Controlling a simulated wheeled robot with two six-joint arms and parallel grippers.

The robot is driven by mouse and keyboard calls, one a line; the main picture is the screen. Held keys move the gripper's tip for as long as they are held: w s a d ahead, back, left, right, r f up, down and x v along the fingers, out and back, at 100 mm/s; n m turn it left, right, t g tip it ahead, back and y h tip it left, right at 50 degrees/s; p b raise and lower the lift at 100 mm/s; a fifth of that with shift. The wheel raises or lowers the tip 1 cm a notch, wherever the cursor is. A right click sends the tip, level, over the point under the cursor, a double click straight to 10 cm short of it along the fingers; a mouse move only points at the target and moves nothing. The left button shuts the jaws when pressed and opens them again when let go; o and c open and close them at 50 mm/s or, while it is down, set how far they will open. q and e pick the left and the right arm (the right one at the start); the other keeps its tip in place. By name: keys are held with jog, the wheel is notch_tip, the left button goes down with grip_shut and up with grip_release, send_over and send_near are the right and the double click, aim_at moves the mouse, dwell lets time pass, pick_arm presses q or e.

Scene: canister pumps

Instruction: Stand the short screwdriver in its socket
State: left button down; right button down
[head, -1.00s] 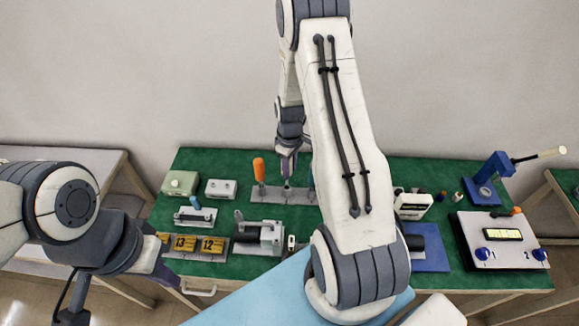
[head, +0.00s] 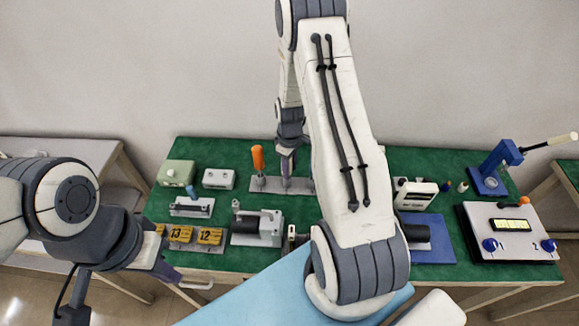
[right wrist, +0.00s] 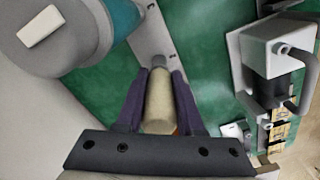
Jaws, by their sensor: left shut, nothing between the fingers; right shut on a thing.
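My right gripper (head: 287,178) is low over the grey socket rail (head: 268,184) on the green table. In the right wrist view its purple fingers (right wrist: 160,98) are shut on a cream cylindrical handle (right wrist: 159,108), which I take for the short screwdriver. Its grey end (right wrist: 159,66) points towards the rail (right wrist: 150,35). I cannot tell whether its tip is inside a socket. An orange-handled screwdriver (head: 258,158) stands upright in the rail, left of this gripper. My left gripper (head: 168,272) is shut and empty, near the table's front left edge.
Left of the rail are a green box (head: 176,173) and a white box (head: 218,179). In front are numbered yellow blocks (head: 180,234) and a grey clamped device (head: 257,228). A control box (head: 512,235) and a blue lever press (head: 495,165) stand right. My right arm hides the middle.

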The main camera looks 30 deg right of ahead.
jog(key=shift+f, duration=0.3)
dwell(0.6)
jog(key=shift+c, duration=2.3)
grip_release()
notch_tip(320, 180, up, 11)
jog(key=shift+f+b, duration=0.2)
jog(key=shift+b, duration=0.9)
